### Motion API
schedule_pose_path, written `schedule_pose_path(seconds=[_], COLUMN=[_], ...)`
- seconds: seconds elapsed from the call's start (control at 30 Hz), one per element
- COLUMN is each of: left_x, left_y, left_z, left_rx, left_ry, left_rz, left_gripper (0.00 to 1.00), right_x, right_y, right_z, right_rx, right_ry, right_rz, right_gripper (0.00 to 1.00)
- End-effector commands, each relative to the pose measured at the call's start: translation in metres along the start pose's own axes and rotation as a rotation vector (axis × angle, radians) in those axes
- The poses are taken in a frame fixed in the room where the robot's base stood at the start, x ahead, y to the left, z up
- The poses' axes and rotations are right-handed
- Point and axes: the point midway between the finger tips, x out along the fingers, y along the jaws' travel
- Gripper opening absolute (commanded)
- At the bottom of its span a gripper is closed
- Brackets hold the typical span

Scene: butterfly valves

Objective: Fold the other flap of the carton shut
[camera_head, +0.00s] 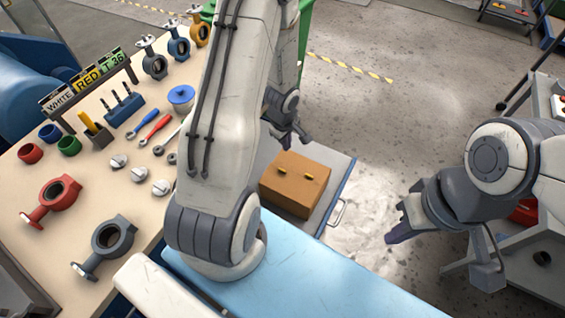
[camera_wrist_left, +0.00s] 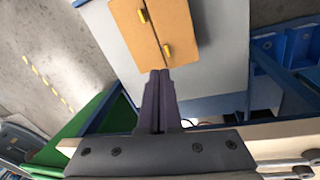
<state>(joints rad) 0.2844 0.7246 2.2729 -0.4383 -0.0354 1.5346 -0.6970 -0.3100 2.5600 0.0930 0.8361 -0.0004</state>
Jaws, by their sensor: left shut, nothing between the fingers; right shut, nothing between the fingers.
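The brown carton (camera_head: 292,186) sits on a grey surface beyond my large left arm. Its top looks flat, with two yellow tabs on it. In the left wrist view, two flaps of the carton (camera_wrist_left: 185,22) lie side by side with a thin seam between them and a yellow tab on each. My left gripper (camera_head: 304,139) is shut and empty, at the carton's edge in line with the seam; its fingertips (camera_wrist_left: 159,72) overlap that edge, and I cannot tell whether they touch. My right gripper (camera_head: 393,222) is shut and empty, well to the right of the carton.
A light blue surface (camera_head: 310,285) lies in front. Open floor (camera_head: 390,130) lies right of the carton.

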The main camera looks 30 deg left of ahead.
Motion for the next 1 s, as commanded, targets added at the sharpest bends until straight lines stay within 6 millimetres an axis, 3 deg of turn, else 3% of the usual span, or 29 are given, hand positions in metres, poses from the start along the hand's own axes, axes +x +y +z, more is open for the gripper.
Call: schedule_pose_path(seconds=[0.1, 0.23, 0.37, 0.67, 1.0], left_x=[0.025, 0.039, 0.055, 0.117, 0.167], left_y=[-0.016, -0.021, -0.022, -0.021, -0.019], left_z=[-0.019, -0.025, -0.025, -0.024, -0.023], left_rx=[-0.171, -0.243, -0.251, -0.25, -0.249], left_ry=[-0.015, -0.023, -0.024, -0.024, -0.024], left_rz=[0.009, 0.018, 0.019, 0.016, 0.018], left_gripper=[0.0, 0.0, 0.0, 0.0, 0.0], right_x=[0.0, 0.002, 0.011, 0.033, 0.037], right_y=[0.0, 0.0, 0.001, 0.002, 0.003], right_z=[0.0, 0.0, 0.001, 0.002, 0.002], right_rx=[0.0, 0.0, 0.0, 0.0, 0.0], right_ry=[0.0, 0.0, 0.0, 0.0, 0.0], right_rz=[0.0, 0.0, 0.0, 0.0, 0.0], right_gripper=[0.0, 0.0, 0.0, 0.0, 0.0])
